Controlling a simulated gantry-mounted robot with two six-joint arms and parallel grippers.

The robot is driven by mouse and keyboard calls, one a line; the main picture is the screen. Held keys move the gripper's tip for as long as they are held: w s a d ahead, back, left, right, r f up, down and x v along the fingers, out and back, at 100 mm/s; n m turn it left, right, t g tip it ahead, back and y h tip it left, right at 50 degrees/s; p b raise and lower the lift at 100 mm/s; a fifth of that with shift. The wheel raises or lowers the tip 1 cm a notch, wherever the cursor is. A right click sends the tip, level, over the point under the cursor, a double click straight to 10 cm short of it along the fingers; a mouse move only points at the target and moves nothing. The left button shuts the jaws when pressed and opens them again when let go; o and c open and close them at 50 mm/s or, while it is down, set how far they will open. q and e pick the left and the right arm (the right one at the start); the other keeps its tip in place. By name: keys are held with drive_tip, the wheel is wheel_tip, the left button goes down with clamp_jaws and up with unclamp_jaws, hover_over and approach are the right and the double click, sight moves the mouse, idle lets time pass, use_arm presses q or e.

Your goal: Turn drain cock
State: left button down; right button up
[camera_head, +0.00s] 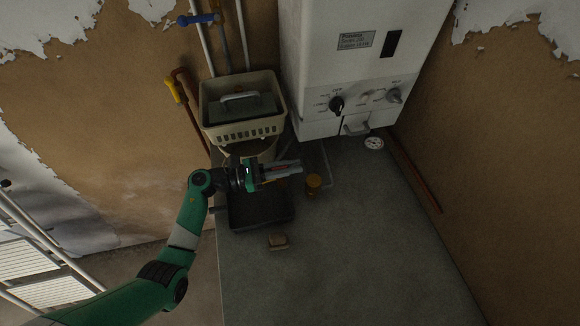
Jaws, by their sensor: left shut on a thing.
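My left gripper (284,170), at the end of the green arm, is over the grey worktop, above the back edge of a dark tray. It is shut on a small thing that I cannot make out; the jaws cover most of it. A white boiler (360,60) stands at the back, with dark and grey knobs on its lower front. A grey fitting (355,126) sticks out below its front. I cannot tell whether it is the drain cock. My gripper is apart from it, to its left. My right gripper is not in view.
A beige basket (243,132) stands at the back left, above a beige tub.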

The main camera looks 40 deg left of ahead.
use_arm(q)
drive_tip(key=shift+f, duration=0.15)
drive_tip(key=c, duration=0.9)
unclamp_jaws()
drive_tip(key=shift+w, duration=0.1)
drive_tip(key=v, duration=1.1)
drive_tip(key=shift+s+a, duration=0.2)
drive_tip(key=shift+s, duration=0.05)
